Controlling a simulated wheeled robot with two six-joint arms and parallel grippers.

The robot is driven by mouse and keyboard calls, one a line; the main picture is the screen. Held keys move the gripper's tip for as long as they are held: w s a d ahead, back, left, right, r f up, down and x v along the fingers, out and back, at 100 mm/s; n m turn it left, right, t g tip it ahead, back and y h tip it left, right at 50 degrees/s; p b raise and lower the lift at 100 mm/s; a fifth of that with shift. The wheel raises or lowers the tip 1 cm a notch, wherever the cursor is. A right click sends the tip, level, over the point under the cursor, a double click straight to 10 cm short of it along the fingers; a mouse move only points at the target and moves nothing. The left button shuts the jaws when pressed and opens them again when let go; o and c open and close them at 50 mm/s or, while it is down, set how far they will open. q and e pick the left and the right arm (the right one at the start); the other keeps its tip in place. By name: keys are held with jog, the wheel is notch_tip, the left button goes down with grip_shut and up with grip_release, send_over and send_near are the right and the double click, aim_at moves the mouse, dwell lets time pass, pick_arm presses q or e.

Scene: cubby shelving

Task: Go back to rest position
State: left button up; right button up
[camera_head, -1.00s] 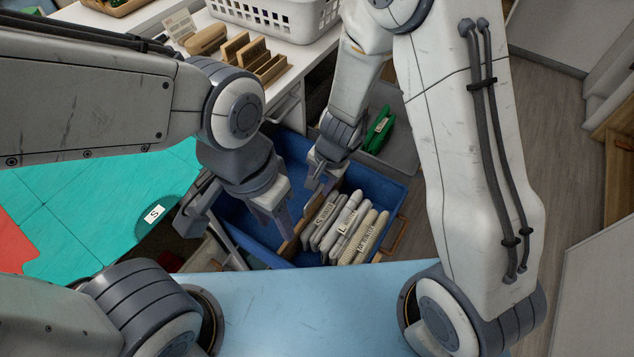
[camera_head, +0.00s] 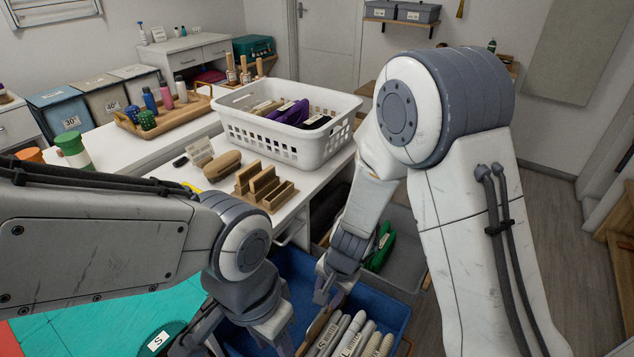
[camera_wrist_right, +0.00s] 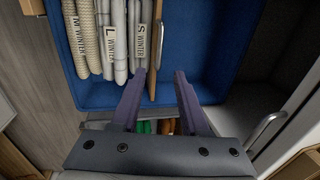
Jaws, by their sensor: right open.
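My right gripper (camera_head: 323,292) hangs over the blue bin (camera_head: 400,312) in the head view. In the right wrist view its two purple fingers (camera_wrist_right: 158,82) are spread, with nothing gripped. A thin wooden divider (camera_wrist_right: 155,45) stands in the bin ahead of the fingers and shows partly between them; I see no contact. Folded light-coloured garments (camera_wrist_right: 119,42) labelled S, L and M WINTER stand in a row beside the divider. My left gripper (camera_head: 235,341) is at the bin's left side, fingers apart; its tips are cut off by the lower frame edge.
A white basket (camera_head: 285,140) of folded items stands on the white counter (camera_head: 330,174). A wooden sorter (camera_head: 264,186) sits nearer the bin. A green item (camera_head: 379,250) lies in a grey bin behind the blue one. Open floor lies to the right.

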jog(key=s+a+r+n+g+y+p, duration=0.15)
jog(key=s+r+n, duration=0.25)
jog(key=r, duration=0.4)
jog(key=s+a+r+n+t+p, duration=0.1)
jog(key=s+a+r+n+p, duration=0.25)
jog(key=r, duration=0.35)
jog(key=s+d+r+n+h+p, duration=0.2)
jog(key=s+d+r+n, duration=0.3)
jog(key=s+r, duration=0.5)
jog(key=shift+s+d+r+n+g+p, duration=0.15)
jog(key=shift+s+d+n+g+p, duration=0.2)
jog(key=shift+n, duration=0.7)
jog(key=shift+w+a, duration=0.1)
jog(key=shift+a, duration=0.05)
